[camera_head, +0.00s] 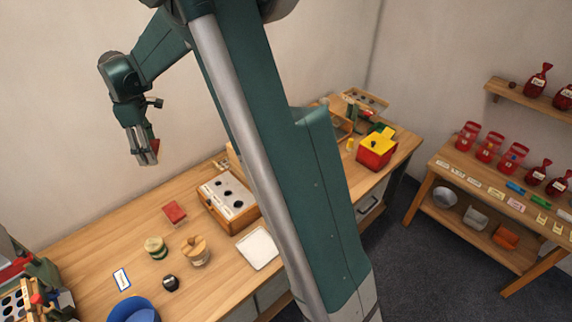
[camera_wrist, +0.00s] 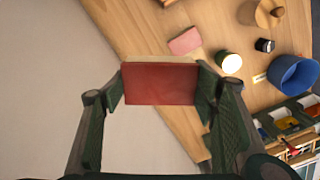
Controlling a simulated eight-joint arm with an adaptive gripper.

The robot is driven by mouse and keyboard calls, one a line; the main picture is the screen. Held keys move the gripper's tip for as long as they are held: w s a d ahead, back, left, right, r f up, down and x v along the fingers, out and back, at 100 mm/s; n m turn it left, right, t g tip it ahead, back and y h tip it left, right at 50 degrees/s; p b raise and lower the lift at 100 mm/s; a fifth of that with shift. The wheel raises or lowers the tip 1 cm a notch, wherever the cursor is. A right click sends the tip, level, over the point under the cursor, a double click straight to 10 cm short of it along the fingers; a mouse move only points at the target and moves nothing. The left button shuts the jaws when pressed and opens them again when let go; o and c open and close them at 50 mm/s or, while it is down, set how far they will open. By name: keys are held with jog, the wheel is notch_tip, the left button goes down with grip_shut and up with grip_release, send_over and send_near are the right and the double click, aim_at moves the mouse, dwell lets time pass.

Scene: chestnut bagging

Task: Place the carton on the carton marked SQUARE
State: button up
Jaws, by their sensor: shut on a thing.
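My gripper (camera_head: 147,158) is raised well above the back left of the workbench. In the wrist view my gripper (camera_wrist: 160,92) is shut on a red carton (camera_wrist: 160,84) with a pale edge, held between the two fingers. In the head view only a bit of red shows at the fingers. Another red carton (camera_head: 174,213) lies on the bench below, apart from the gripper; it also shows in the wrist view as a pinkish block (camera_wrist: 186,41). I cannot read any SQUARE mark on it.
Near the lying carton are a wooden box with round holes (camera_head: 212,212), a round green-sided tin (camera_head: 156,252), a wooden pot (camera_head: 196,257), a small dark jar (camera_head: 170,283) and a blue bowl (camera_head: 115,306). A white tray (camera_head: 268,248) lies to the right. Bench left of the carton is clear.

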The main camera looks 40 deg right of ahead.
jog(key=s+d+m, duration=0.3)
jog(key=s+d, duration=0.1)
jog(key=d, duration=0.9)
jog(key=s+d+m+p, duration=0.1)
jog(key=s+d+m, duration=0.2)
jog(key=d, duration=1.1)
jog(key=s+d+m, duration=0.2)
jog(key=s+d, duration=0.3)
jog(key=d, duration=0.8)
jog(key=shift+s+d+m+p, duration=0.2)
jog(key=shift+s+m+p, duration=0.15)
jog(key=shift+s+m, duration=0.05)
jog(key=s+d+m, duration=0.3)
jog(key=s+d, duration=0.6)
jog(key=d, duration=0.2)
notch_tip(320, 180, down, 11)
jog(key=shift+w+p, duration=0.15)
jog(key=shift+p, duration=0.15)
jog(key=shift+f+b, duration=0.5)
jog(key=shift+f, duration=2.65)
jog(key=shift+f, duration=0.1)
